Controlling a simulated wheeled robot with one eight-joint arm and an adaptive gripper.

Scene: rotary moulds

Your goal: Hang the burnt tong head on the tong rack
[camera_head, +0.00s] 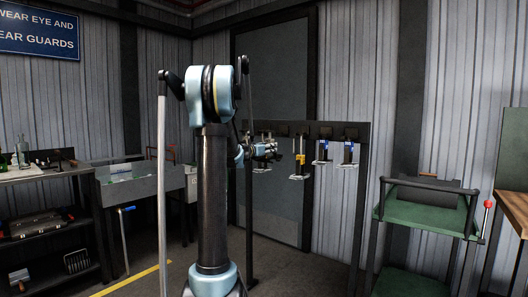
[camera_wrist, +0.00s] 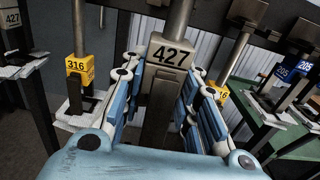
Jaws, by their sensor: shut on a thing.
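My gripper (camera_head: 265,150) is at the left part of the dark tong rack (camera_head: 345,130). In the wrist view its blue-grey fingers (camera_wrist: 163,78) are shut around a grey tong head with a 427 tag (camera_wrist: 168,57). The held head is upright, its stem running up out of the picture; its lower end is partly hidden by the fingers. I cannot tell whether it bears on the rack. A yellow 316 tong head (camera_head: 299,160) and blue-tagged tong heads (camera_head: 348,152) hang to the right in the head view.
In the wrist view, another 427 tong head (camera_wrist: 12,30) and a yellow 316 one (camera_wrist: 80,68) are close on the left. Green cart (camera_head: 425,212) stands right of the rack, a wooden bench (camera_head: 513,208) at the far right. A grey tank (camera_head: 128,190) stands left.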

